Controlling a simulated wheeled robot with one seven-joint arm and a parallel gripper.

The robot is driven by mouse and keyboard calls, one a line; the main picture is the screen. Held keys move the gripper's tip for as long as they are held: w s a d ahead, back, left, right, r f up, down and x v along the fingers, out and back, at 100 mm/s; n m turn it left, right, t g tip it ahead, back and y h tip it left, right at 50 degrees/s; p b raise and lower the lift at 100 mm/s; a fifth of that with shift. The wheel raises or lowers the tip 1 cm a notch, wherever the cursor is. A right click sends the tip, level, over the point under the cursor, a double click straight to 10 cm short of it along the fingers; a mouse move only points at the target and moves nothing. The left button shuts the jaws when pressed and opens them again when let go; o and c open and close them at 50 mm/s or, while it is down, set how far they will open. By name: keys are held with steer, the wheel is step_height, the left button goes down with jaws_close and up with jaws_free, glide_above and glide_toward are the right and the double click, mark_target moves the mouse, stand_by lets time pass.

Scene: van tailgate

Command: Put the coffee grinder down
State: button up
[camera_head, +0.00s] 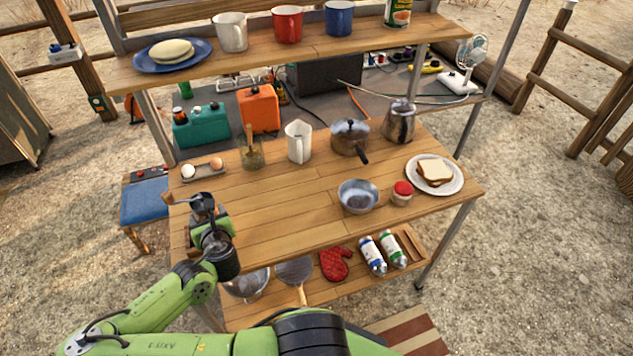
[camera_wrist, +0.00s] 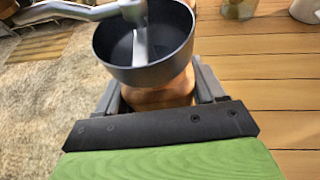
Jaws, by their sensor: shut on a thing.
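The coffee grinder shows in the head view (camera_head: 203,204) at the left end of the wooden table, with its crank pointing left. In the wrist view its dark metal bowl (camera_wrist: 145,62) and crank are on top, with a wooden body (camera_wrist: 160,94) below. My gripper (camera_head: 212,232) is shut on the wooden body, with one finger on each side in the wrist view (camera_wrist: 160,88). The grinder looks upright. Its base is hidden, so I cannot tell whether it touches the table.
The table (camera_head: 275,220) is bare right of the grinder. Behind are an egg tray (camera_head: 203,171) and a glass jar (camera_head: 252,155). A metal bowl (camera_head: 357,196), a red-lidded jar (camera_head: 402,193) and a sandwich plate (camera_head: 456,187) stand right. The table's left edge is close to the grinder.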

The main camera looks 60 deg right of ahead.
steer(key=s+d+r+m+g+h+b, duration=0.1)
steer(key=s+d+r+m+g+h, duration=0.3)
steer(key=s+d, duration=0.6)
steer(key=s+d+f+m+g+h+b, duration=0.1)
steer(key=s+d+m+g+h+b, duration=0.1)
steer(key=s+d+m+g, duration=0.85)
steer(key=d+f+n+t+b, duration=0.1)
steer(key=f, duration=0.2)
steer(key=f+n+t+b, duration=0.1)
steer(key=f+b, duration=0.1)
steer(key=f, duration=0.1)
steer(key=w+d+f+n+t+b, duration=0.1)
steer(key=f, duration=0.2)
steer(key=shift+d+f+n+t, duration=0.3)
steer(key=shift+n+t, duration=0.05)
steer(key=shift+f, duration=0.25)
steer(key=shift+r, duration=0.15)
steer(key=o, duration=1.4)
